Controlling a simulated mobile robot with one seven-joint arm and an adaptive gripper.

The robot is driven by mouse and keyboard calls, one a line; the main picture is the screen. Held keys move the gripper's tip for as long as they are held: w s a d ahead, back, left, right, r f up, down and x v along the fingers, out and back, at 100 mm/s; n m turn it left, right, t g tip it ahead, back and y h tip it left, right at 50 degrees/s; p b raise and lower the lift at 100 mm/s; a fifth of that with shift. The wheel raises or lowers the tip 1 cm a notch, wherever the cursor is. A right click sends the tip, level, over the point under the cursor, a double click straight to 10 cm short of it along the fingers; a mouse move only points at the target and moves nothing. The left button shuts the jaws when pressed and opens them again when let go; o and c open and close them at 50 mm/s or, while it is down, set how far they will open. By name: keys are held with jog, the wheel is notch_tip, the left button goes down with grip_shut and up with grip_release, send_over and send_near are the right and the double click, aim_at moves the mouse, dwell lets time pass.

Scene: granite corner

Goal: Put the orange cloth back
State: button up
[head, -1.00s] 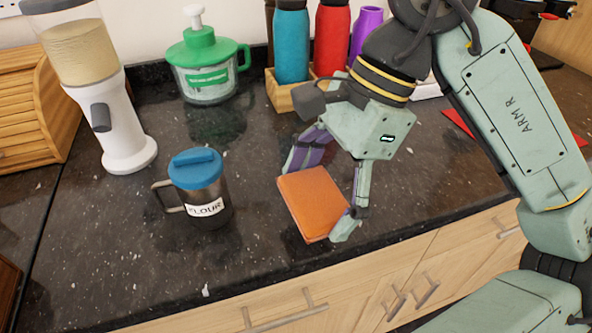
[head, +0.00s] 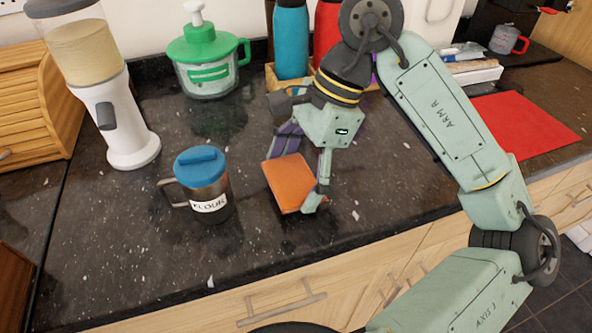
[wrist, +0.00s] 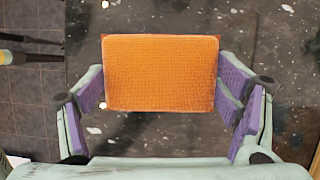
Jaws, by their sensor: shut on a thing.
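The orange cloth (head: 288,184) is a flat folded rectangle, tilted in the head view. It also shows in the wrist view (wrist: 160,74), above the dark countertop. My gripper (head: 299,178) is shut on it, with one finger behind its far side and one at its right side in the head view. In the wrist view the purple-padded fingers (wrist: 163,98) flank the cloth left and right. A dark shadow lies on the counter beneath the cloth, and the height of the gap is hard to judge.
A flour mug with a blue lid (head: 203,185) stands left of the cloth. A white grinder (head: 126,130) and a green-lidded container (head: 206,66) stand behind. Bottles (head: 291,42) stand in a wooden holder at the back. A red mat (head: 525,125) lies at the right.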

jog(key=shift+f+b, duration=0.65)
jog(key=shift+b, duration=0.25)
jog(key=o, duration=1.4)
jog(key=shift+r+p, duration=0.2)
jog(key=shift+p, duration=0.1)
jog(key=shift+r+p, duration=0.5)
jog(key=shift+p, duration=0.55)
jog(key=shift+w+d+r+b, duration=0.15)
jog(key=shift+d+r+b, duration=0.05)
jog(key=shift+b, duration=0.1)
jog(key=s+b+v, duration=0.1)
jog(key=v, duration=0.8)
jog(key=shift+w+d+r, duration=0.25)
jog(key=shift+w+d, duration=0.1)
jog(key=shift+d, duration=0.1)
